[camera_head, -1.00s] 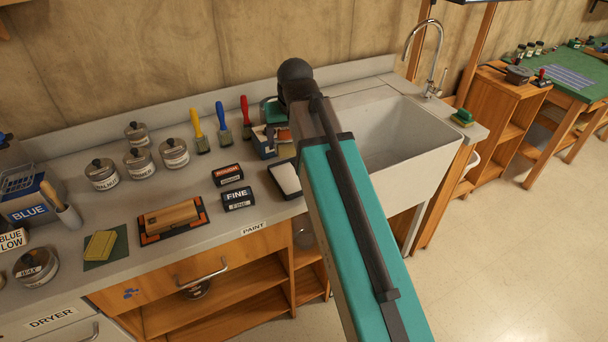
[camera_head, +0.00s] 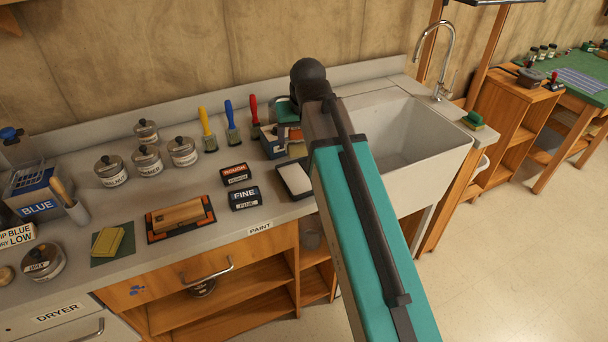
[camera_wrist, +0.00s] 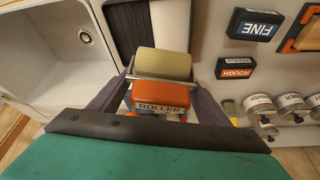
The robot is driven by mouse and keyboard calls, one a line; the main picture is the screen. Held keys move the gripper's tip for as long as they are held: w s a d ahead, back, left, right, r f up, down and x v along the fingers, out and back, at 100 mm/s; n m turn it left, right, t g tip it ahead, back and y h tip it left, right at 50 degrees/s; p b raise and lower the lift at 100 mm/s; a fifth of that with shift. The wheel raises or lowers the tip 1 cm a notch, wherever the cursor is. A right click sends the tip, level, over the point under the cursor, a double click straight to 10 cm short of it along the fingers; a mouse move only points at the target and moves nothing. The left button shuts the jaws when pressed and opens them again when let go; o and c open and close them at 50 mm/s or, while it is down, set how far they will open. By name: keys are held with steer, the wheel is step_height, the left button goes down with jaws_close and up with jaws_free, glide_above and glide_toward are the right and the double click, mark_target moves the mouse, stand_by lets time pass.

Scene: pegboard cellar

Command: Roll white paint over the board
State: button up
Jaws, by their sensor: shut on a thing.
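My gripper (camera_wrist: 160,88) is shut on the orange handle of the paint roller (camera_wrist: 161,98), labelled ROLLER. Its cream sleeve (camera_wrist: 161,64) points away from my wrist and shows no clear white paint. In the wrist view the sleeve overlaps the near part of a black-rimmed paint tray (camera_wrist: 124,28); I cannot tell whether they touch. In the head view the tray (camera_head: 278,171) shows a white surface beside the FINE block, and my arm hides its right side. The wooden board (camera_head: 180,215) lies on an orange-and-black mat, left of the tray, with a bare wood top.
FINE (camera_head: 244,198) and ROUGH (camera_head: 236,174) blocks stand between board and tray. Several metal cans (camera_head: 146,162) and upright brushes (camera_head: 207,132) stand behind. A white sink (camera_head: 410,140) is to the right. A yellow pad (camera_head: 107,241) lies left of the board.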

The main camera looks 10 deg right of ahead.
steer(key=s+f, duration=0.2)
steer(key=f, duration=0.1)
steer(key=s+d+f, duration=0.1)
steer(key=s+f, duration=0.2)
steer(key=shift+s+d+f, duration=0.15)
steer(key=shift+s+f, duration=0.05)
steer(key=shift+f, duration=0.1)
stand_by(0.6)
